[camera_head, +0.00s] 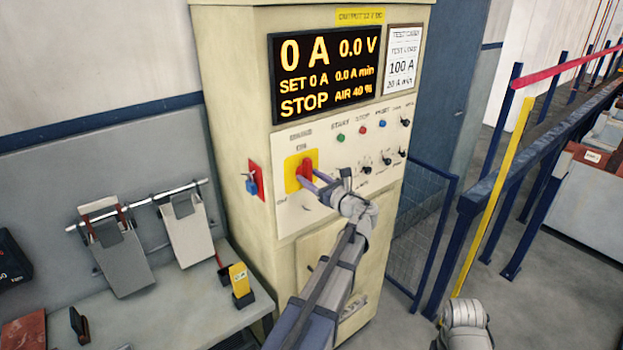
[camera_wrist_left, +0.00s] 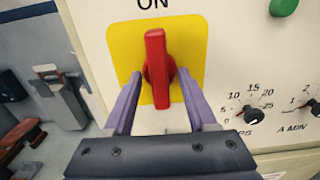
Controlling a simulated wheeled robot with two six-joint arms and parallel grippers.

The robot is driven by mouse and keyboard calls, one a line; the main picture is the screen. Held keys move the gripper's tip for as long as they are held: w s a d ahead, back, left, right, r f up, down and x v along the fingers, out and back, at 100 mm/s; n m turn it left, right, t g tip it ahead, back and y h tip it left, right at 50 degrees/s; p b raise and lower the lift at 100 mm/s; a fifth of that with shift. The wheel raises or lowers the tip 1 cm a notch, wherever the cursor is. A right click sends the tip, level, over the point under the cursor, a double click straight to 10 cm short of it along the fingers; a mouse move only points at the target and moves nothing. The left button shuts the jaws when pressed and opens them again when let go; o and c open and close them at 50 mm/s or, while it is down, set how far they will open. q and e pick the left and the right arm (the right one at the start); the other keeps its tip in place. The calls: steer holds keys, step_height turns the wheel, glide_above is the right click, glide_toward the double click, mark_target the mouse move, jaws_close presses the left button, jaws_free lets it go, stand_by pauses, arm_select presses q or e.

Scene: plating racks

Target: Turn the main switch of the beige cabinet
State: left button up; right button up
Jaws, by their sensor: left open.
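The beige cabinet (camera_head: 232,90) stands in the middle of the head view. Its main switch is a red handle (camera_head: 306,168) on a yellow plate (camera_head: 291,165), left of the panel's knobs. In the left wrist view the red handle (camera_wrist_left: 158,68) stands upright, with "ON" printed above the yellow plate (camera_wrist_left: 188,38). My left gripper (camera_head: 315,184) is open in front of the switch. In the left wrist view its two purple fingers (camera_wrist_left: 158,98) are on either side of the handle's lower part, with gaps visible.
The panel has small buttons and knobs (camera_head: 387,160) right of the switch. A blue padlock on a red plate (camera_head: 257,180) is on the cabinet's left side. A bench (camera_head: 190,300) with clamps stands left. A blue railing (camera_head: 520,150) runs along the right.

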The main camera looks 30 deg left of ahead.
arm_select(q)
jaws_close()
stand_by(0.3)
steer(key=shift+n, duration=0.3)
steer(key=n, duration=0.3)
steer(key=shift+n, duration=0.4)
steer(key=n, duration=0.4)
steer(key=shift+n, duration=0.3)
steer(key=n, duration=0.4)
steer(key=shift+n, duration=2.5)
